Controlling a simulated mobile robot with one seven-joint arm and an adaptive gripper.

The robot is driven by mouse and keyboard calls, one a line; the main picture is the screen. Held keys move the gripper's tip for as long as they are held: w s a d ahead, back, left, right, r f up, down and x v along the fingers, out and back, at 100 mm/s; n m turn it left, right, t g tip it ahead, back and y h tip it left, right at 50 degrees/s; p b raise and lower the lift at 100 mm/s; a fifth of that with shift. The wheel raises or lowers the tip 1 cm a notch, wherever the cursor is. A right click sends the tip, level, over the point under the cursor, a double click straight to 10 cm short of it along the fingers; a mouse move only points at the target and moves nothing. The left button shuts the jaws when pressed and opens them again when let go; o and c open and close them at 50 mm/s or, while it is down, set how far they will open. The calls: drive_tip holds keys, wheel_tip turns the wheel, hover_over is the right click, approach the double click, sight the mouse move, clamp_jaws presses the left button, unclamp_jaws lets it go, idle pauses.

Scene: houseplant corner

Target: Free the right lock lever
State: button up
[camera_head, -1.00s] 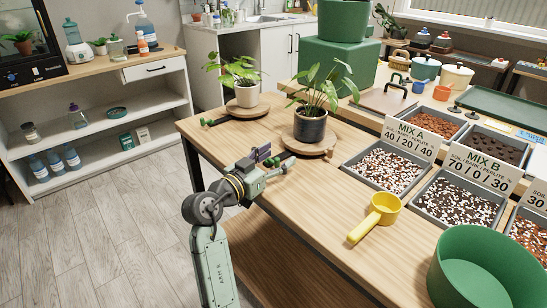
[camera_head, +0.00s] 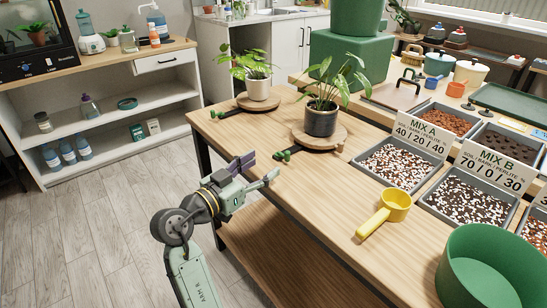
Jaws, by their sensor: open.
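The right lock lever (camera_head: 285,155) is a short dark lever with green parts. It sticks out at the left edge of the round wooden turntable (camera_head: 342,132) that bears a leafy plant in a dark pot (camera_head: 321,120). My gripper (camera_head: 261,169) is open and empty, left of and nearer than the lever, apart from it, by the table's left edge. Its fingers point right. A second lever (camera_head: 231,112) lies at the left wooden turntable (camera_head: 273,101), under a plant in a white pot (camera_head: 257,89).
The wooden table (camera_head: 318,205) has bare room in front of the turntables. A yellow scoop (camera_head: 394,207), a green bowl (camera_head: 480,240) and grey trays of soil mix (camera_head: 382,178) stand to the right. Open floor (camera_head: 100,225) lies left of the table.

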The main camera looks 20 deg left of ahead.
drive_tip(key=shift+v, duration=1.3)
